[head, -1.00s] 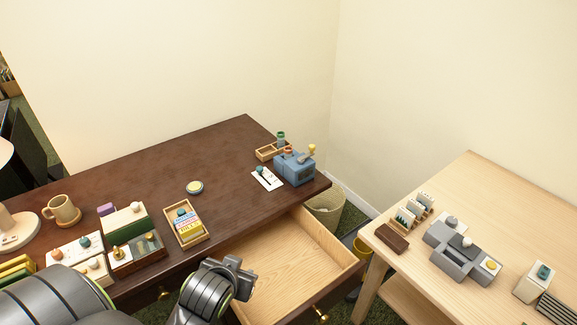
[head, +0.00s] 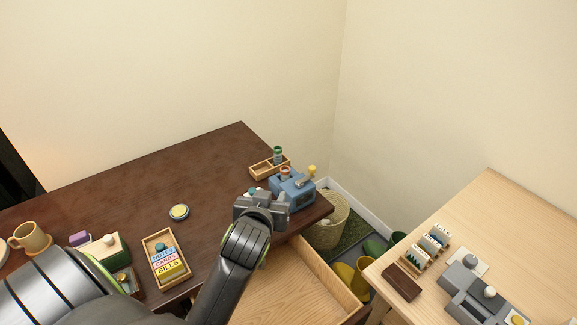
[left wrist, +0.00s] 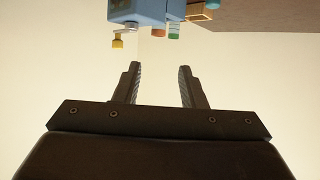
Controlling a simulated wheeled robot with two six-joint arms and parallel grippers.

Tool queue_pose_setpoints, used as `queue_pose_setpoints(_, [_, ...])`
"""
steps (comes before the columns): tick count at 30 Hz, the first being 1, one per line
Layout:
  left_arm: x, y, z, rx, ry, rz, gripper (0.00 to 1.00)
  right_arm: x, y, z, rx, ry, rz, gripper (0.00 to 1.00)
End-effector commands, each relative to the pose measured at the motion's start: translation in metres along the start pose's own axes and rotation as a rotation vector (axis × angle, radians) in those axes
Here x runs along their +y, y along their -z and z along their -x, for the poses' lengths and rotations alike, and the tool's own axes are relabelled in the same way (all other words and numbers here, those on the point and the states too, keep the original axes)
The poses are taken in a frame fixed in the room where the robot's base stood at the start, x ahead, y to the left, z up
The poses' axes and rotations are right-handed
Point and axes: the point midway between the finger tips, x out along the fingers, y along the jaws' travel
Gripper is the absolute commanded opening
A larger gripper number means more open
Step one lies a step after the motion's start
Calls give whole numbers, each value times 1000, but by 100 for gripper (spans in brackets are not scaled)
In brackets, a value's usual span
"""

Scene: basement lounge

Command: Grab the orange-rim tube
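The orange-rim tube (head: 285,172) stands at the blue device (head: 301,197) near the desk's far right corner; only its top shows in the head view. It also shows in the left wrist view (left wrist: 174,31), beyond the fingers. My left gripper (left wrist: 160,70) is open with nothing between its fingers. In the head view my left gripper (head: 262,203) is in front of the blue device and hides part of it. A green-rim tube (head: 277,154) stands in a small wooden tray (head: 261,171) behind the device. My right gripper is not in view.
The desk drawer (head: 289,285) is open below my left arm. A yellow knob (head: 312,170) sticks up from the device. A wooden box of cards (head: 151,244) and a round tin (head: 179,212) are to the left. The desk's back middle is clear.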

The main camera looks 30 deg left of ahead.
Motion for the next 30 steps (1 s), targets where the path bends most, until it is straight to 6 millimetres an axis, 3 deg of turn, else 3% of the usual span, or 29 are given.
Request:
queue_pose_setpoints(5, [0, 0, -21, 0, 1, -5, 37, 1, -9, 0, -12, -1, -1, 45])
queue_pose_setpoints(13, [0, 0, -71, -2, 1, -4, 37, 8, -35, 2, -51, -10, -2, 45])
queue_pose_setpoints(21, [0, 0, -111, -1, 1, -3, 37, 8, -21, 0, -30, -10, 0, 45])
queue_pose_setpoints(30, [1, 2, -128, -1, 1, -2, 37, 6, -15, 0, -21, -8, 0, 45])
